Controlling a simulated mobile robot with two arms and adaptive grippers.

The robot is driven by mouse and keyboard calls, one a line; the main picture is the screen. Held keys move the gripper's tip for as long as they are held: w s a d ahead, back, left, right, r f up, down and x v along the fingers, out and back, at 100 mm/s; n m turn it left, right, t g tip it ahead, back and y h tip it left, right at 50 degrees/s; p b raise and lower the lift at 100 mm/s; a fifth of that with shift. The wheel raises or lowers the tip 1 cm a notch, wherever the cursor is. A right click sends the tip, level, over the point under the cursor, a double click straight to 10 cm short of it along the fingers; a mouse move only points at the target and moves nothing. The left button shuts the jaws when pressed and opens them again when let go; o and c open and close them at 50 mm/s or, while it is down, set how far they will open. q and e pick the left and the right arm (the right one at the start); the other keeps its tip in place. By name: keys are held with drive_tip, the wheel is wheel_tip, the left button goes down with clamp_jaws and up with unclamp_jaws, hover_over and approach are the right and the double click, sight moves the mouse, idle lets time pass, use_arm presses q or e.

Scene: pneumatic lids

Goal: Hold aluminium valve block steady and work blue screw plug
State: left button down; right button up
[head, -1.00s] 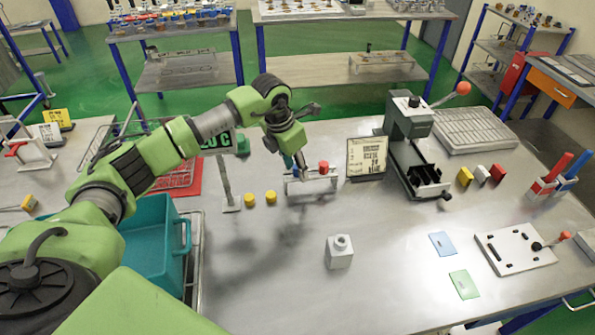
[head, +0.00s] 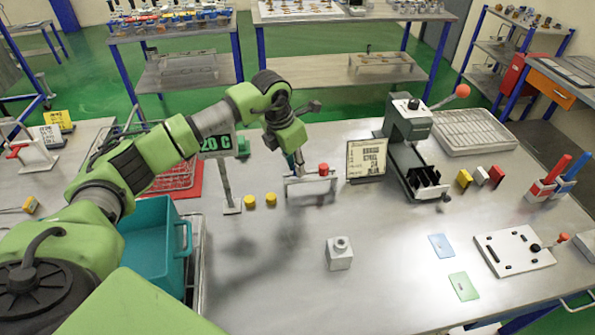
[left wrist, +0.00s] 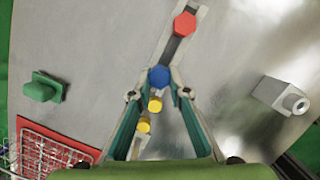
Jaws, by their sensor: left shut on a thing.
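The aluminium valve block (head: 339,258) stands upright on the bench in front, a grey cube with a round port on top. It also shows at the right of the left wrist view (left wrist: 283,97). The blue screw plug (left wrist: 159,77) is between my left fingertips, over the pale stand (left wrist: 190,32). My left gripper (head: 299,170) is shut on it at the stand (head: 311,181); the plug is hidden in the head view. A red plug (head: 323,169) sits at the stand's other end. My right gripper is not in view.
Two yellow caps (head: 249,201) (head: 271,199) are left of the stand, beside a signpost (head: 225,183). A teal bin (head: 151,240) is at left. A printed card (head: 367,158) and grey press (head: 410,120) are at right. The bench around the block is clear.

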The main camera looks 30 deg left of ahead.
use_arm(q)
drive_tip(key=shift+w+p+v, duration=0.2)
drive_tip(key=shift+p+v, duration=0.2)
drive_tip(key=shift+v, duration=0.4)
drive_tip(key=shift+w+p+v, duration=0.15)
drive_tip(key=shift+p+v, duration=0.25)
drive_tip(key=shift+v, duration=0.4)
drive_tip(key=shift+d+r, duration=0.1)
drive_tip(key=shift+d, duration=0.05)
